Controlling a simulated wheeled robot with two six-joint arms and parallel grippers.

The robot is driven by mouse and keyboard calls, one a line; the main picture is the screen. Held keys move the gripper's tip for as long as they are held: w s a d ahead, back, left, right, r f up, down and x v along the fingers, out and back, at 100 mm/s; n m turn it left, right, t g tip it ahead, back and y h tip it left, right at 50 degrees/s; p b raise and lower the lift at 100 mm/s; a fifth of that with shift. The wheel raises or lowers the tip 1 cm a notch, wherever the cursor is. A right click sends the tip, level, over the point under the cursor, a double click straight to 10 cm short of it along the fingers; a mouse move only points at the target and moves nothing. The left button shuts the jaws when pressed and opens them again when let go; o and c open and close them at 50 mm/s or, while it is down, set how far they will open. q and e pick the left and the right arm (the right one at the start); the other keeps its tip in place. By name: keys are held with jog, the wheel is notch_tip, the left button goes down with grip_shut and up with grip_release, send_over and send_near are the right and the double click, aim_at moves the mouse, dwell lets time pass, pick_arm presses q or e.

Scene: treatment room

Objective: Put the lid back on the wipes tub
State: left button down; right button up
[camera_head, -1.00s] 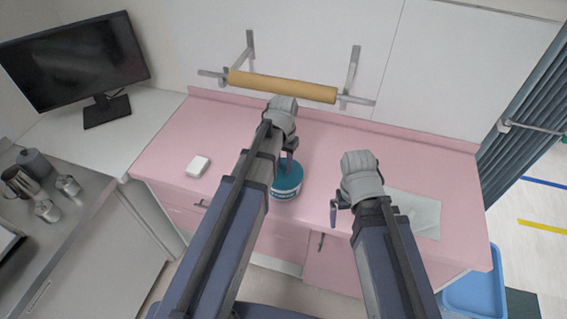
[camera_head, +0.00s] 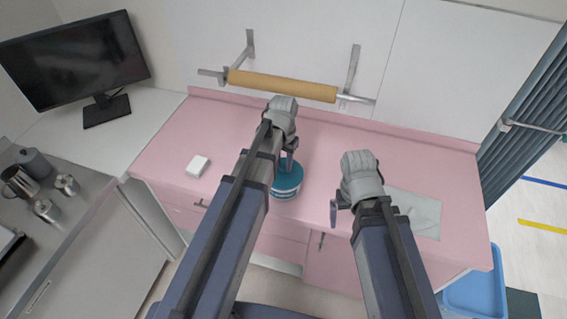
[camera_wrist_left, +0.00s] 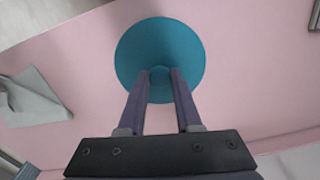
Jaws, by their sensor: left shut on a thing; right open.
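The wipes tub (camera_head: 286,194) stands on the pink counter near its front edge, with a pale band on its side. The round teal lid (camera_head: 290,180) is over the tub's top; it looks level, and I cannot tell whether it is fully seated. In the left wrist view the lid (camera_wrist_left: 160,38) fills the upper middle and hides the tub below. My left gripper (camera_head: 288,163) points down and is shut on the lid's small knob (camera_wrist_left: 160,77). My right gripper (camera_head: 335,210) is open and empty, to the right of the tub, above the counter's front part.
The pink counter (camera_head: 235,135) has free room around the tub. A small white box (camera_head: 197,166) lies to the left, and a grey-white sheet (camera_head: 417,212) lies to the right. A yellow-brown roll (camera_head: 282,86) hangs on the wall behind. Metal containers (camera_head: 20,181) stand far left.

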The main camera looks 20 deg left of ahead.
dwell(0.3)
pick_arm(q)
jog(key=shift+c, duration=0.2)
grip_release()
dwell(0.3)
jog(key=shift+r+p, duration=3.5)
jog(key=shift+p, duration=0.05)
grip_shut()
